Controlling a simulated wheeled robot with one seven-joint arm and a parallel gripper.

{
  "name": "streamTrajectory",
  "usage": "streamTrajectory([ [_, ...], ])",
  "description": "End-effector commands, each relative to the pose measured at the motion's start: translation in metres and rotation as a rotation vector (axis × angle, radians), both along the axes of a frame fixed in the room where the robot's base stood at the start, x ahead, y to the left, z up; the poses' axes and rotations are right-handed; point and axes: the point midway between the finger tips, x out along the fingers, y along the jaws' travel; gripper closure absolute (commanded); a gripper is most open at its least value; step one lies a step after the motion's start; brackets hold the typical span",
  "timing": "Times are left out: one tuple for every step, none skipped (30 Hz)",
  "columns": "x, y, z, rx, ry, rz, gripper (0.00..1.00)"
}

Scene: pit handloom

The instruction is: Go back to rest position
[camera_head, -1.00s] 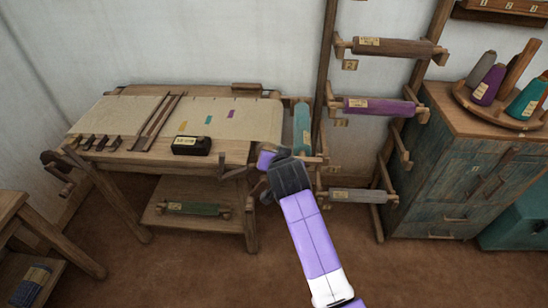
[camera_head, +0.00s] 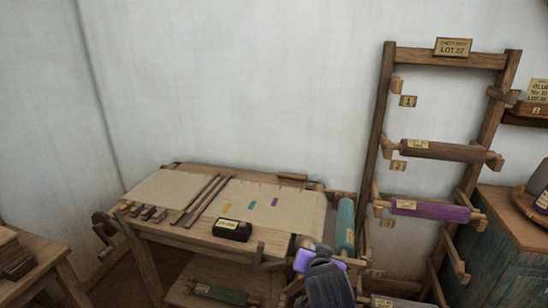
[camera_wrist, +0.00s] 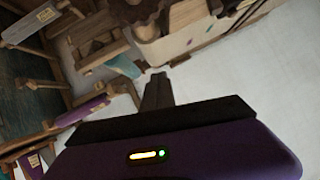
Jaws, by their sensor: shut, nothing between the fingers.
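My gripper (camera_wrist: 157,82) is shut and empty in the wrist view, its dark fingers together against the pale wall. In the head view my purple and dark arm shows at the bottom, right of centre, beside the front right corner of the loom table (camera_head: 190,246). The fingers cannot be made out there. The task names no other object.
A wooden rack (camera_head: 380,112) holds a brown roll (camera_head: 445,150) and a purple roll (camera_head: 430,210). A teal roll (camera_head: 345,225) is at the table's right end, close to my arm. A black box (camera_head: 232,230) sits on the table. A cabinet (camera_head: 510,215) stands right.

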Motion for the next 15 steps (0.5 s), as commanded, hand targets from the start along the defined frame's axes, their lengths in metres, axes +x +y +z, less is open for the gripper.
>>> streamTrajectory([
  [0.004,0.003,0.014,-0.011,-0.044,0.021,1.0],
  [0.006,0.005,0.023,-0.018,-0.072,0.033,1.0],
  [0.008,0.008,0.036,-0.028,-0.113,0.051,1.0],
  [0.008,0.01,0.046,-0.039,-0.151,0.069,1.0],
  [0.005,0.012,0.051,-0.053,-0.185,0.088,1.0],
  [-0.002,0.013,0.056,-0.072,-0.226,0.111,1.0],
  [-0.007,0.013,0.057,-0.085,-0.25,0.124,1.0],
  [-0.013,0.013,0.059,-0.097,-0.271,0.135,1.0],
  [-0.021,0.013,0.059,-0.111,-0.297,0.15,1.0],
  [-0.027,0.013,0.058,-0.122,-0.313,0.159,1.0],
  [-0.034,0.012,0.058,-0.132,-0.33,0.168,1.0],
  [-0.044,0.01,0.056,-0.147,-0.35,0.179,1.0],
  [-0.052,0.009,0.055,-0.157,-0.366,0.188,1.0],
  [-0.061,0.007,0.053,-0.168,-0.38,0.196,1.0],
  [-0.074,0.005,0.05,-0.183,-0.399,0.206,1.0],
])
